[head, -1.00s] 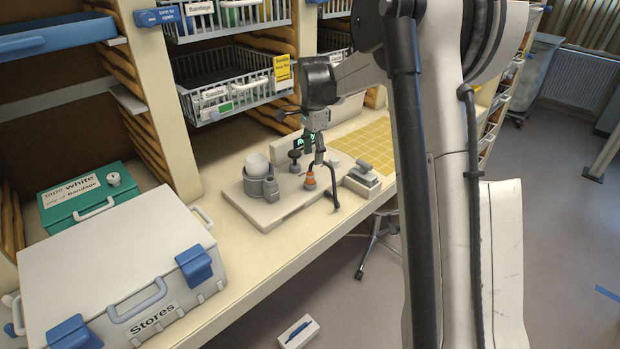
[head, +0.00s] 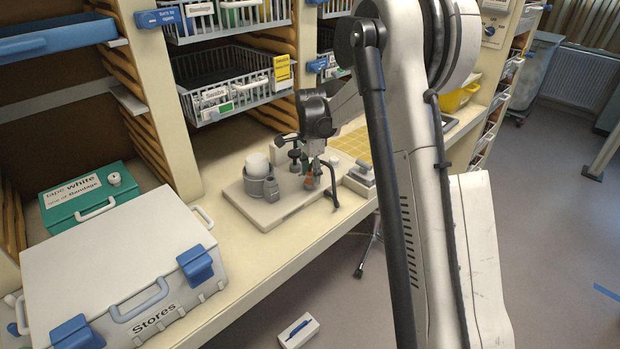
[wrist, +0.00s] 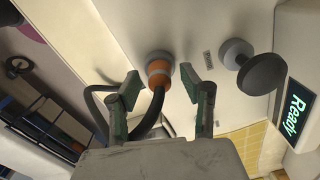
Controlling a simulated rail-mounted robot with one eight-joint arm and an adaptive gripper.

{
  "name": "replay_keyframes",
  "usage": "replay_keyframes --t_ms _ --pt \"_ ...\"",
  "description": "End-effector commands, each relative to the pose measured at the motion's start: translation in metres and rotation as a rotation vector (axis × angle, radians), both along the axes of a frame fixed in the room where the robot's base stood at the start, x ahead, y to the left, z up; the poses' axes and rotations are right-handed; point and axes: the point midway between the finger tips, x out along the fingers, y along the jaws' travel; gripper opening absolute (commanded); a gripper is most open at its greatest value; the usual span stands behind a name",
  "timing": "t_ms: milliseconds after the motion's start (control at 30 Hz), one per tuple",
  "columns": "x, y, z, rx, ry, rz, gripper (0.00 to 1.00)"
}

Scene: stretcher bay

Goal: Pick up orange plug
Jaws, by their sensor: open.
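The orange plug (head: 308,182) stands on the pale board on the counter, partly hidden by my gripper in the head view. In the wrist view the plug (wrist: 158,67) shows an orange body with grey bands and a dark cable curving from it. My gripper (wrist: 162,82) is open, with one green-grey finger on each side of the plug's cable. The plug lies just past the fingertips, between them in the picture, with visible gaps on both sides. I cannot tell its exact depth. In the head view my gripper (head: 318,170) is low over the board.
A grey knob (wrist: 258,70) and a lit "Ready" display (wrist: 293,114) are close by. A grey handled block (head: 361,176) is at right. A Stores case (head: 120,265) occupies the left counter.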

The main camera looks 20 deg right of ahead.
Motion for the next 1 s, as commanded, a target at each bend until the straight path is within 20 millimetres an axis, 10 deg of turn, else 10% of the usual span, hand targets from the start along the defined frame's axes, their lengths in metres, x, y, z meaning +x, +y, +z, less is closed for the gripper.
replay_keyframes --t_ms 333,1000 --pt "0.000 0.000 0.000 0.000 0.000 0.000 0.00" --pt "-0.003 0.007 0.045 0.000 0.000 0.003 0.00"
